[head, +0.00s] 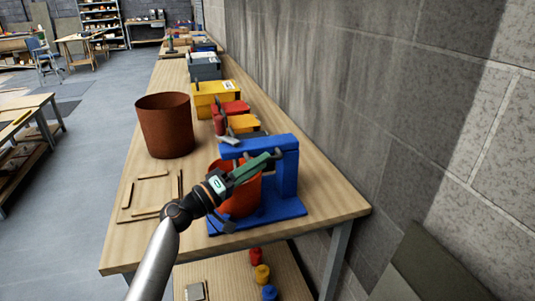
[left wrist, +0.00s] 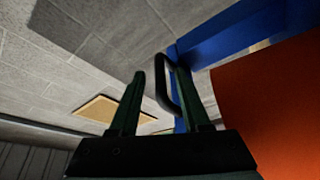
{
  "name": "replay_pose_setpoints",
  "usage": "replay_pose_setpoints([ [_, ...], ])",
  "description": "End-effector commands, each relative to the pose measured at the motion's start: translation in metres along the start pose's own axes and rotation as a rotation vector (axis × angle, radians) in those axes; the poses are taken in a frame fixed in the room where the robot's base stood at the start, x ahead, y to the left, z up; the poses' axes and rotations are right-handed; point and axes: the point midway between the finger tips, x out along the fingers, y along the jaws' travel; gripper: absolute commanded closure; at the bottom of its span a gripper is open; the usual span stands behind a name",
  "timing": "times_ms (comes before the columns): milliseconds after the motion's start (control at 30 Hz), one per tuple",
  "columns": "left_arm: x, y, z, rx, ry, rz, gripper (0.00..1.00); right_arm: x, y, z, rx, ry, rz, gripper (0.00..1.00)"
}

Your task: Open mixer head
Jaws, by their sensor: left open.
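The blue mixer (head: 287,178) stands on the near end of the wooden bench, with its head level over an orange-red bowl (head: 243,196). My left gripper (head: 268,160) is in front of the mixer, beside its head and above the bowl, and covers part of both. In the left wrist view, my left gripper (left wrist: 160,76) is open. A black loop handle (left wrist: 163,95) on the blue mixer head (left wrist: 240,30) shows between the fingers. I cannot tell whether they touch it. The bowl (left wrist: 275,110) fills the right side there. My right gripper is not in view.
A brown bin (head: 165,126) stands at the bench's left edge. Yellow, red and grey machines (head: 212,98) line the bench behind the mixer. Thin wooden strips (head: 152,176) lie at the left. A block wall (head: 350,90) runs close along the right. A lower shelf holds small coloured pieces (head: 262,273).

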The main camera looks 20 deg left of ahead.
Motion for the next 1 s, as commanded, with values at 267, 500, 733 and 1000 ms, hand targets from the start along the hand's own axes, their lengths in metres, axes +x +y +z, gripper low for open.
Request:
replay_pose_setpoints([
  [267, 0.029, 0.000, 0.000, -0.002, 0.000, 0.000, 0.53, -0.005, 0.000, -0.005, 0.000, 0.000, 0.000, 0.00],
  [500, 0.030, 0.000, 0.000, 0.000, 0.000, 0.000, 0.53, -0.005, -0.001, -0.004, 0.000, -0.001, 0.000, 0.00],
  [733, 0.030, 0.000, 0.000, 0.000, 0.000, -0.001, 0.71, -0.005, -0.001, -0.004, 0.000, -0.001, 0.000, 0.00],
  [1000, 0.030, 0.000, 0.000, 0.000, 0.000, 0.000, 1.00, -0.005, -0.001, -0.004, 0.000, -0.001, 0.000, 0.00],
])
